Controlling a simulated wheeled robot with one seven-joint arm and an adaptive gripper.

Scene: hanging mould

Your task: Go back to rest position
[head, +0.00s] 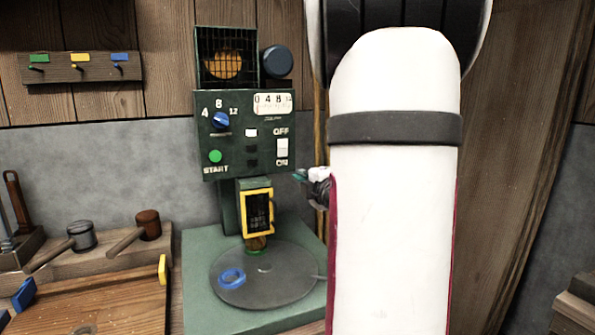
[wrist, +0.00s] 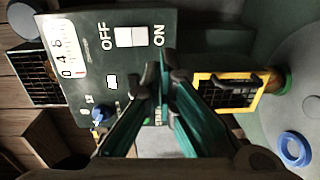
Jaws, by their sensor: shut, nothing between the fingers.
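My gripper (wrist: 163,75) shows in the wrist view with its two green fingers meeting at the tips, shut and empty. In the head view only a small part of it (head: 301,175) shows at the left side of my white arm, beside the machine's panel. The green machine (head: 230,135) has a control panel with a blue dial (head: 221,119), a green START button (head: 215,156) and a white OFF/ON switch (head: 282,147). The switch also shows in the wrist view (wrist: 131,37). I cannot tell from these frames whether the fingers touch the panel.
Below the panel are a yellow-framed part (head: 257,212) and a round grey plate (head: 285,287) with a blue ring (head: 231,277) on it. Two mallets (head: 81,236) lie on a wooden block at the left. A rack with coloured tags (head: 80,68) hangs on the wall. My arm hides the right middle.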

